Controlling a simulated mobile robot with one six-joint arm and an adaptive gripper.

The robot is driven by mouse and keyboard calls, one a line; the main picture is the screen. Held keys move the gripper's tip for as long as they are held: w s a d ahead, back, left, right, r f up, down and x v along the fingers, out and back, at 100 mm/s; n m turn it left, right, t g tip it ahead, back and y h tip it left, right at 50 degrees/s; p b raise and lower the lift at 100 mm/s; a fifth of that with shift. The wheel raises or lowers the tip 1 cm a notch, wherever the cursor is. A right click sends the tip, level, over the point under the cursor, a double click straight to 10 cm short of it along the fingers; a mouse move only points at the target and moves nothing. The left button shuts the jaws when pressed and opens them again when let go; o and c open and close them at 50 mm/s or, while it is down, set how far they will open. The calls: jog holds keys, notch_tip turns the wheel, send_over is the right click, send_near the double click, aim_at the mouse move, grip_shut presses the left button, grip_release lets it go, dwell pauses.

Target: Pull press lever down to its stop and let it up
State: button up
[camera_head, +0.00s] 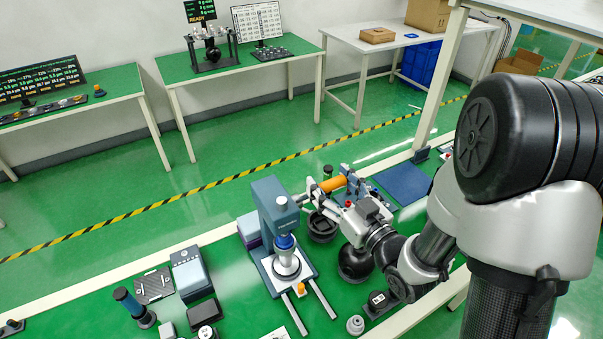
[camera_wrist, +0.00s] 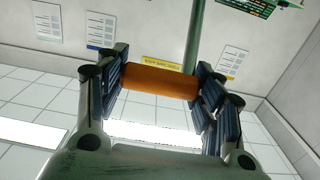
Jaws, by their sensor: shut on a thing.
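The orange lever handle (camera_head: 333,184) is right of the press head, above the bench. My gripper (camera_head: 335,187) is shut on this handle, with a finger at each end of it. In the wrist view the orange handle (camera_wrist: 158,83) lies crosswise between the dark ribbed pads of my gripper (camera_wrist: 160,85). The lever's link to the press is mostly hidden by the fingers.
A round dark holder (camera_head: 322,228) is below my gripper. A blue mat (camera_head: 402,183) lies to the right.

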jog(key=shift+s+d+f+p, duration=0.35)
jog(key=shift+s+f+p, duration=0.3)
jog(key=shift+p, duration=1.1)
jog(key=shift+f, duration=0.15)
jog(key=shift+c, duration=0.2)
jog(key=shift+s+d+f, duration=0.6)
jog(key=shift+s+f, duration=0.2)
jog(key=shift+f, duration=0.1)
jog(key=shift+o, duration=0.2)
jog(key=shift+s+d+f, duration=0.25)
jog(key=shift+s+f, duration=0.1)
jog(key=shift+f, duration=0.25)
jog(key=shift+s+d+f, duration=0.2)
jog(key=shift+s+f, duration=0.15)
jog(key=shift+f, duration=0.2)
jog(key=shift+c, duration=0.2)
jog(key=shift+o, duration=0.2)
jog(key=shift+s+d+f+b, duration=0.15)
jog(key=shift+s+f+b, duration=0.15)
jog(key=shift+f, duration=0.3)
jog(key=shift+s+d+f+b, duration=0.2)
jog(key=shift+f+b, duration=0.1)
jog(key=shift+f, duration=0.35)
jog(key=shift+s+d+f+b, duration=0.1)
jog(key=shift+s+f+b, duration=0.2)
jog(key=shift+f, duration=0.3)
